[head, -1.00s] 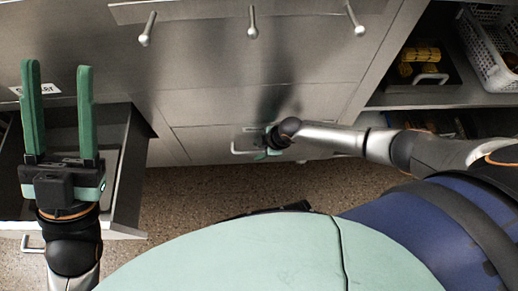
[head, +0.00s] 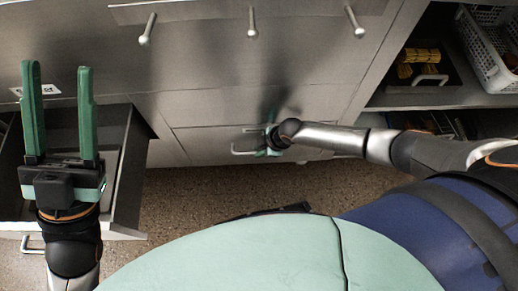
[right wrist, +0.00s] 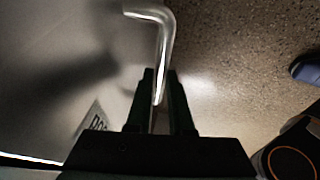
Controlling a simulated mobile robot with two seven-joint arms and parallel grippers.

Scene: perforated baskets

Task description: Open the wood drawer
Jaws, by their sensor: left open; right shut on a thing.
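A closed grey drawer front (head: 215,139) is low in the middle of the head view, with a metal bar handle (head: 238,152). My right gripper (head: 265,145) is at this handle, shut on it. In the right wrist view the bent handle (right wrist: 166,35) runs down between the two dark fingers of this gripper (right wrist: 160,80). A label (right wrist: 97,122) with partly hidden letters is on the front beside it; I cannot read the whole word. My left gripper (head: 58,72) is open and empty, raised over an open drawer at the left.
The open drawer (head: 137,150) at the left stands out from the cabinet. Upper fronts carry several round-ended knobs (head: 252,22). At the right, open shelves hold a white perforated basket (head: 485,50) and a yellow item (head: 418,62).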

